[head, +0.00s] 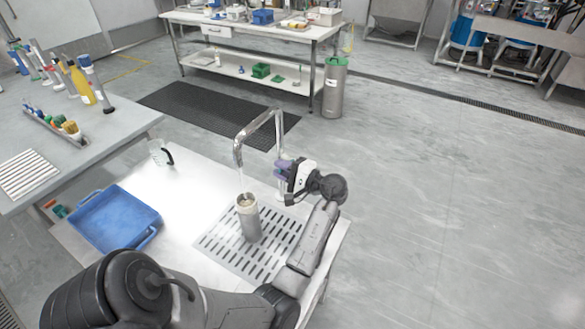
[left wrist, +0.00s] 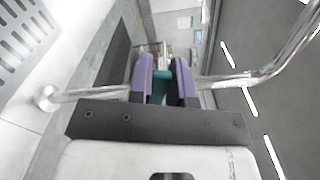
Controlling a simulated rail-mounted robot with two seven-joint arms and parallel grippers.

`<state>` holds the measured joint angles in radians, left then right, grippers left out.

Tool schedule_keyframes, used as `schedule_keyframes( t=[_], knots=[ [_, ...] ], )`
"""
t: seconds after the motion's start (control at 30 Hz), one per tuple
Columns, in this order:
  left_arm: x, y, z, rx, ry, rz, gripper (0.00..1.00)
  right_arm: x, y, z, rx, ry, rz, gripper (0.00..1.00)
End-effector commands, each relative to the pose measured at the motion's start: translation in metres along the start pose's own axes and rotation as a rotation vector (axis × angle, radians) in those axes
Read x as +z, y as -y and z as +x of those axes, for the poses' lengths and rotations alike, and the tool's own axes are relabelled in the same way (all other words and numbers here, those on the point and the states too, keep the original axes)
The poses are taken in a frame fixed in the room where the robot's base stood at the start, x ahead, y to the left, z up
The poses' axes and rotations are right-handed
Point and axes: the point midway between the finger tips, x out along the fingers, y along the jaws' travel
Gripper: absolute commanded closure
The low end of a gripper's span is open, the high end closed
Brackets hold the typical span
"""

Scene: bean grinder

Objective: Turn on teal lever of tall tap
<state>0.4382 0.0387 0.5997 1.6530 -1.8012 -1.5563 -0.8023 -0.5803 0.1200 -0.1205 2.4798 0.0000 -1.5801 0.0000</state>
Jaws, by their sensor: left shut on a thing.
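The tall tap (head: 239,148) is a shiny metal pipe with a bent-over spout, standing at the right of the white worktop. It also shows as a metal pipe in the left wrist view (left wrist: 95,94). My left gripper (head: 282,168) is at the tap's upright. In the left wrist view, its purple fingers (left wrist: 164,80) are shut on the teal lever (left wrist: 160,86), most of which they hide. A grey cylindrical container (head: 249,222) stands upright below the spout. A faint pale streak, perhaps water, runs from the spout towards it. My right gripper is not in view.
A slotted drain plate (head: 220,243) lies under the container. A blue tray (head: 108,236) and a clear jug (head: 158,153) are on the worktop's left. A grey table (head: 85,158) with bottles stands further left. The floor right of the tap is clear.

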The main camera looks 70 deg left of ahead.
Motion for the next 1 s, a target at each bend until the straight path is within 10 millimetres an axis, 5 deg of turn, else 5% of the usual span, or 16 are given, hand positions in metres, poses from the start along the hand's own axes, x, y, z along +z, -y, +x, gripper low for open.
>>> schedule_keyframes(
  t=[0.57, 0.6, 0.83, 1.0],
  knots=[
    [0.0027, -0.0029, 0.0074, 0.004, 0.011, -0.025, 1.0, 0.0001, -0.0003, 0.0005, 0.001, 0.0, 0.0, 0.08],
    [0.0027, -0.0029, 0.0074, 0.004, 0.011, -0.024, 0.78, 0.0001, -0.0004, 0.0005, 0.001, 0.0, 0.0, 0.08],
    [0.0026, -0.003, 0.0074, 0.004, 0.011, -0.024, 0.55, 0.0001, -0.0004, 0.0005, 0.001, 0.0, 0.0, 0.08],
    [0.0026, -0.003, 0.0074, 0.004, 0.011, -0.024, 0.55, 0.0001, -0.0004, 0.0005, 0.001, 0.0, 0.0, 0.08]
  ],
)
